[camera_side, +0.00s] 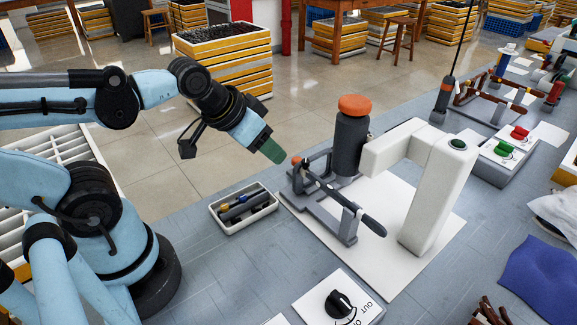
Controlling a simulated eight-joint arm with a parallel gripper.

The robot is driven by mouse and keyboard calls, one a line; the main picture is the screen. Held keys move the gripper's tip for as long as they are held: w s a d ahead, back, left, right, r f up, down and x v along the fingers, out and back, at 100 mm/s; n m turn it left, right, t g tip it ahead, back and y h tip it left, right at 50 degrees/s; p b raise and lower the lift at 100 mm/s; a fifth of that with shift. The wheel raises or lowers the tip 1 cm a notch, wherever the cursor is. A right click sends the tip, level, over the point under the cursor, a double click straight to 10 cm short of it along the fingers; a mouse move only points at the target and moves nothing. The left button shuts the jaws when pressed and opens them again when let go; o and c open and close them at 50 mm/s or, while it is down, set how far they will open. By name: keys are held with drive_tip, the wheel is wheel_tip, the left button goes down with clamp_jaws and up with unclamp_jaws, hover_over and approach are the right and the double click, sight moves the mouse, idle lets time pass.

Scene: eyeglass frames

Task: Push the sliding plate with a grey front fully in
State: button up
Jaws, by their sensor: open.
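My gripper (272,150), with green fingertips, hangs in the air left of the white press-like machine (430,190). It points down and to the right and holds nothing that I can see; the gap between its fingers is hard to make out. A grey fixture (345,228) with a black-handled lever (350,205) stands on the machine's white base sheet, just right of my gripper and apart from it. I cannot tell for sure which part is the sliding plate with a grey front, or how far in it is.
A small white tray (222,222) with dark and coloured parts lies below my gripper. A dark cylinder with an orange top (355,105) stands behind the fixture. A white panel with a black knob (365,302) is at the front. More fixtures (500,100) stand at the back right.

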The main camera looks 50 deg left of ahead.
drive_tip(key=shift+o, duration=0.6)
drive_tip(key=shift+w, duration=0.1)
drive_tip(key=r+n+g, duration=0.1)
drive_tip(key=n+g, duration=0.6)
drive_tip(key=n, duration=0.2)
hover_over(297, 159)
wheel_tip(297, 159, down, 11)
drive_tip(key=shift+f, duration=0.1)
drive_tip(key=shift+c, duration=0.4)
clamp_jaws()
